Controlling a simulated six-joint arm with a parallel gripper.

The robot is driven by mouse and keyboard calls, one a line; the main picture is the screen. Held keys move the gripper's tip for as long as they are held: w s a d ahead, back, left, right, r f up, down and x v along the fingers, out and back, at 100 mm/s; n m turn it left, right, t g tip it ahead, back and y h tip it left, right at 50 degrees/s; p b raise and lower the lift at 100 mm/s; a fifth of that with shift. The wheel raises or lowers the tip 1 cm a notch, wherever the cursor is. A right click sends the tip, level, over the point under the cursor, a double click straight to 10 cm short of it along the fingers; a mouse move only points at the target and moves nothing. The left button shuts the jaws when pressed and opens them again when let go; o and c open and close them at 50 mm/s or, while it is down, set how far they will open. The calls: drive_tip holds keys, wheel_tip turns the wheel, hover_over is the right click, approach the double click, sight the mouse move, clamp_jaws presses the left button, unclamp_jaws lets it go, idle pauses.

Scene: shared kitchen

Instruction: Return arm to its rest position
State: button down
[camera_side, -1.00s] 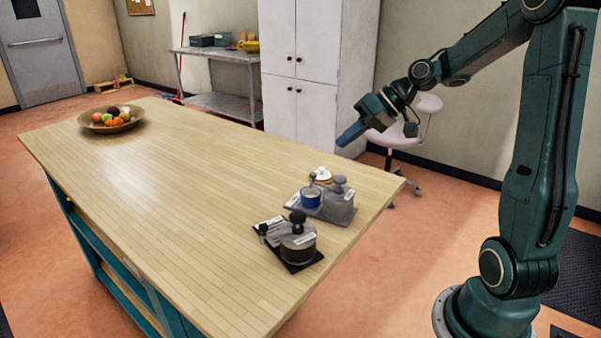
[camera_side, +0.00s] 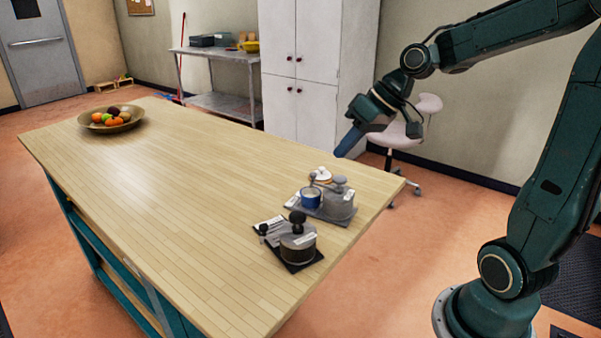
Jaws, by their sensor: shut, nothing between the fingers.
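My gripper (camera_side: 347,145) is shut and empty. Its blue fingers point down and to the left, in the air near the table's far right edge. It is apart from everything on the table, above and behind the grey tray with containers (camera_side: 318,212). My arm reaches to it from the right, with the elbow high and out of the picture.
The wooden table (camera_side: 190,190) holds a black tray (camera_side: 294,266) with a dark lidded pot and a fruit bowl (camera_side: 132,122) at the far left. Behind are a stool (camera_side: 396,134), a white cabinet (camera_side: 305,75) and a metal shelf (camera_side: 213,55). The table's middle is clear.

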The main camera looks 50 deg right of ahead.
drive_tip(key=s+a+h, duration=0.1)
drive_tip(key=s+a, duration=0.2)
drive_tip(key=s, duration=0.5)
drive_tip(key=s+a+r+h, duration=0.1)
drive_tip(key=s+a+h, duration=0.1)
drive_tip(key=s, duration=0.5)
drive_tip(key=shift+s+a+n+h, duration=0.3)
drive_tip(key=shift+s+a, duration=0.1)
drive_tip(key=shift+a, duration=0.2)
